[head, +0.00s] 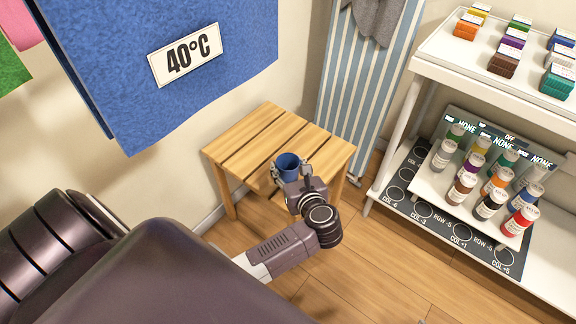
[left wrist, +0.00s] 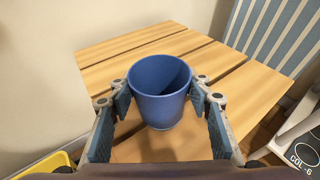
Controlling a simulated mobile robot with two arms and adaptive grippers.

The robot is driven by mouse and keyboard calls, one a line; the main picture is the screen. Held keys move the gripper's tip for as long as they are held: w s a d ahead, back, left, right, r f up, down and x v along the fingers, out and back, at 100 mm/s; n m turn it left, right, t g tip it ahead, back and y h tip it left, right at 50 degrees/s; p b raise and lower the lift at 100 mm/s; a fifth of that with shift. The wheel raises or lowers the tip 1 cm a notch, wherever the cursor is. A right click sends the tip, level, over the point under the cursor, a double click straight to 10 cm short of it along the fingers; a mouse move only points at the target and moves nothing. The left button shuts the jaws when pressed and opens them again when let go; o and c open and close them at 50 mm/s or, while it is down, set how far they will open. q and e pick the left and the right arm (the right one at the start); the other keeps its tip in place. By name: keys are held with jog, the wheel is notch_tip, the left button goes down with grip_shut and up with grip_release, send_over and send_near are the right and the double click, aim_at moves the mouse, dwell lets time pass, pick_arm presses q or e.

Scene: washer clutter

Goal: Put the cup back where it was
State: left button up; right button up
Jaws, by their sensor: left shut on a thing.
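The blue cup (head: 288,164) is upright over the slatted wooden table (head: 247,138) in the head view. In the left wrist view the cup (left wrist: 160,92) is between the two fingers of my left gripper (left wrist: 163,98), with its open top facing up. My left gripper (head: 294,175) is shut on the cup, one finger against each side. I cannot tell whether the cup's base touches the slats or is slightly above them. My right gripper is not in view.
A striped ironing board (head: 362,85) stands behind the table. A white shelf (head: 446,66) with colored stacks and several bottles is at the right. A blue towel (head: 185,50) marked 40°C hangs at upper left. The table's left slats (head: 228,157) are bare.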

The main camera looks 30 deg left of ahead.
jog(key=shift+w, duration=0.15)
pick_arm(q)
jog(key=o, duration=1.2)
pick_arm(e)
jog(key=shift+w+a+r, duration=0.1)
pick_arm(q)
jog(key=shift+s+d, duration=0.1)
jog(key=shift+d, duration=0.1)
jog(key=v, duration=1.1)
jog(key=shift+s+d+r, duration=0.15)
jog(key=shift+d, duration=0.05)
jog(key=shift+d, duration=0.1)
